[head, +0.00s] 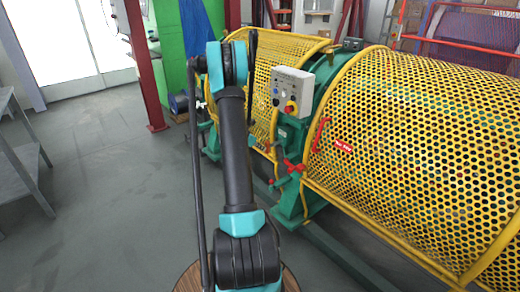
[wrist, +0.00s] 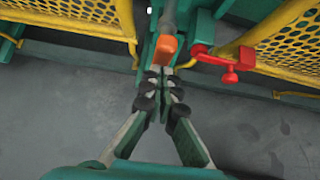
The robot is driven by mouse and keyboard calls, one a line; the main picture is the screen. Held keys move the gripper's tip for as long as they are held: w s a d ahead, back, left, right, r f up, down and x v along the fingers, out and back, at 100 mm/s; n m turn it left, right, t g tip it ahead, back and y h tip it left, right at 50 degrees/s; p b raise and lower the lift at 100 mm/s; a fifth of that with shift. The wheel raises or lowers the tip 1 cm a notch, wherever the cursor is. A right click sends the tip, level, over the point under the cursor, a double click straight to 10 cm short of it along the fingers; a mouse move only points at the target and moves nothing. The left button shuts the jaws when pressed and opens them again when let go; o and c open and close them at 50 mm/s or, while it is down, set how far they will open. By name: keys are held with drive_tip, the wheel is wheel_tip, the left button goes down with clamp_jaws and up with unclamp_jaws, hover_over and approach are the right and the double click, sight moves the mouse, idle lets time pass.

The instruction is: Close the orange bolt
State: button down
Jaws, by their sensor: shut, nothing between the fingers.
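The orange bolt (wrist: 165,48) shows in the wrist view as an orange block-shaped end on a dark grey rod, at the green machine frame. My gripper (wrist: 161,78) is shut and empty, its fingertips just below the orange end in the picture. I cannot tell whether they touch it. A red latch (wrist: 229,62) sits to the right of the bolt, by the yellow guard's edge. In the head view, red latch parts (head: 292,170) show on the green frame; my gripper and the orange bolt cannot be made out there.
Yellow perforated guards (head: 410,140) flank the green frame. A grey control box (head: 292,90) with a red button stands above it. A red post (head: 140,70) rises at the back left, and a grey rack (head: 15,150) stands far left. The floor (head: 105,190) between is clear.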

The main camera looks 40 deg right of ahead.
sight(271, 146)
drive_tip(key=d, duration=0.5)
drive_tip(key=shift+w+d, duration=0.3)
drive_tip(key=shift+d, duration=0.05)
drive_tip(key=shift+r, duration=0.1)
